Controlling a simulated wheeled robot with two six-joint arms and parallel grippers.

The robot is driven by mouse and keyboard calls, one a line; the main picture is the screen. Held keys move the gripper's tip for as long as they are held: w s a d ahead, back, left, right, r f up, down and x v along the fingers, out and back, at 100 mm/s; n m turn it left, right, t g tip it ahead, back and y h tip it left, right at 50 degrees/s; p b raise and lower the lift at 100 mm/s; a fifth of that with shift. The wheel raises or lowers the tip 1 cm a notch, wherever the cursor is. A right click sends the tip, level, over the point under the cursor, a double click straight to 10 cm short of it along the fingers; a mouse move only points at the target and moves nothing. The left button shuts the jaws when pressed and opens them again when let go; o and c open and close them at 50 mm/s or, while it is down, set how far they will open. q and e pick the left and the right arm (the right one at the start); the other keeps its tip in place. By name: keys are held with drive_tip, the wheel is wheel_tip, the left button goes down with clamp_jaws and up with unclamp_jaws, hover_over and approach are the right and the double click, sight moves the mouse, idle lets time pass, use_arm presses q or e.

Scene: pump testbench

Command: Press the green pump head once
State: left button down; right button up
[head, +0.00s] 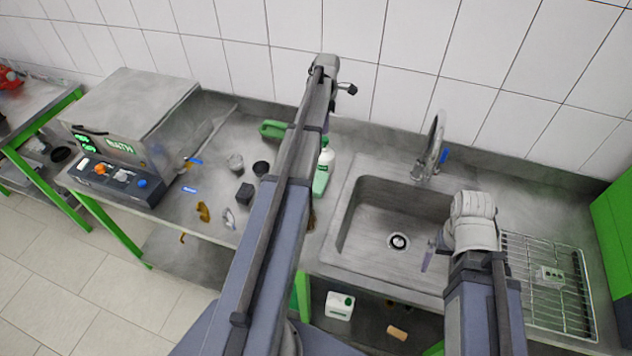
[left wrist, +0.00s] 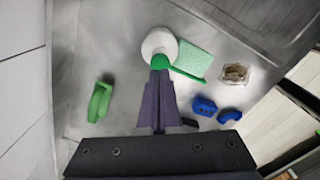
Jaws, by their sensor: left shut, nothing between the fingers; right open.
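The white pump bottle (head: 326,157) stands upright on the metal counter, left of the sink, with its green pump head (head: 325,142) on top. In the left wrist view, the round white bottle top (left wrist: 158,42) and the green pump head (left wrist: 160,62) with its spout lie straight beyond my fingers. My left gripper (left wrist: 160,75) is shut and empty, its tips overlapping the pump head's near edge; I cannot tell whether they touch. My right gripper (head: 434,250) is open over the sink's right side.
A light green block (left wrist: 195,58) lies beside the bottle. A green object (head: 272,130), dark containers (head: 245,193) and a bath unit (head: 130,120) stand left. Right are the sink (head: 372,225), faucet (head: 432,150) and wire rack (head: 560,290). The tiled wall is close behind.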

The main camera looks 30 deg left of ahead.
use_arm(q)
wheel_tip(320, 180, up, 5)
drive_tip(key=p, duration=0.4)
drive_tip(key=shift+f, duration=0.15)
drive_tip(key=s+d+f+m+b, duration=0.2)
drive_tip(key=s+d+m, duration=0.15)
drive_tip(key=d, duration=0.35)
drive_tip(key=s+d+f+m+b, duration=0.2)
drive_tip(key=d+f+m+b, duration=0.15)
drive_tip(key=d, duration=0.35)
drive_tip(key=s+d+f+m+b, duration=0.4)
drive_tip(key=s+d+m, duration=0.7)
drive_tip(key=s+d+f+m+y+b, duration=0.1)
drive_tip(key=s+d+f+m+b, duration=0.3)
drive_tip(key=s+d+m, duration=0.7)
drive_tip(key=shift+d+f+m+b, duration=0.3)
drive_tip(key=shift+d+m, duration=0.3)
drive_tip(key=shift+m, duration=0.2)
